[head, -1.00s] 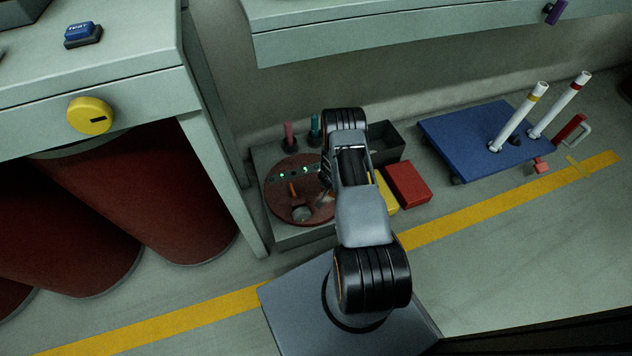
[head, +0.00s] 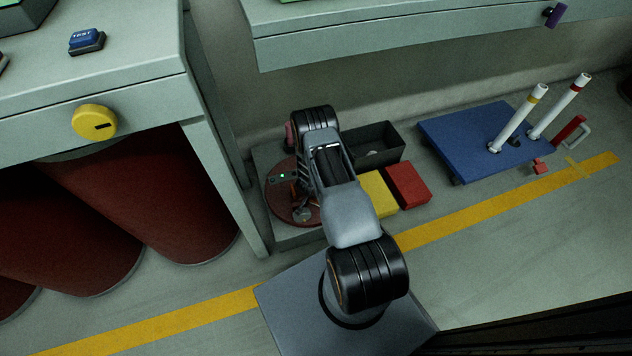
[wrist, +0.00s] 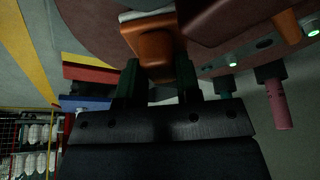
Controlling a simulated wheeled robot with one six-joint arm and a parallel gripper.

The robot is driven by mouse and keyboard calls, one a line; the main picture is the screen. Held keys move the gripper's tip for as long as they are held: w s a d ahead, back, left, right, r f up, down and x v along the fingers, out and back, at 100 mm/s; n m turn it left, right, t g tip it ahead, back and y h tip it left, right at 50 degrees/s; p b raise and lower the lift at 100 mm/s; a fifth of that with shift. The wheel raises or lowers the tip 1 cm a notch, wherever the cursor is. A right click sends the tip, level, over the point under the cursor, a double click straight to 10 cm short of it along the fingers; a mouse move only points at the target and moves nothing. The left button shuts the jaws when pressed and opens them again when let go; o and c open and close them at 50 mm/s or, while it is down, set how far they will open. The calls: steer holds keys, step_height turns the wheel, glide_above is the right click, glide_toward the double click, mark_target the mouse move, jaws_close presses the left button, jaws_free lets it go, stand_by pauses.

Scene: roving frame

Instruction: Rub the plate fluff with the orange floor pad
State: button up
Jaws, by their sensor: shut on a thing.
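The orange floor pad (wrist: 153,45) is between the dark fingers of my gripper (wrist: 158,80) in the wrist view, with a pale layer at its far end. My gripper is shut on it. The round dark red plate (head: 276,207) lies on a low grey base beside the bench leg; its surface also shows in the wrist view (wrist: 90,20). The pad's pale end is close to the plate; I cannot tell if they touch. A small greyish lump (head: 302,214) is near the plate's front edge; I cannot tell if it is the fluff. My arm hides part of the plate.
Green lights (head: 282,178) show on the plate. A black open bin (head: 385,138), a yellow block (head: 378,193) and a red block (head: 408,185) are to the right. A blue trolley (head: 470,150) stands farther right. A pink handle (wrist: 278,103) shows beside the plate.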

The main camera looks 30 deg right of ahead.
steer(key=shift+w+r+p, duration=0.1)
steer(key=shift+r+p, duration=2.35)
steer(key=shift+r, duration=1.3)
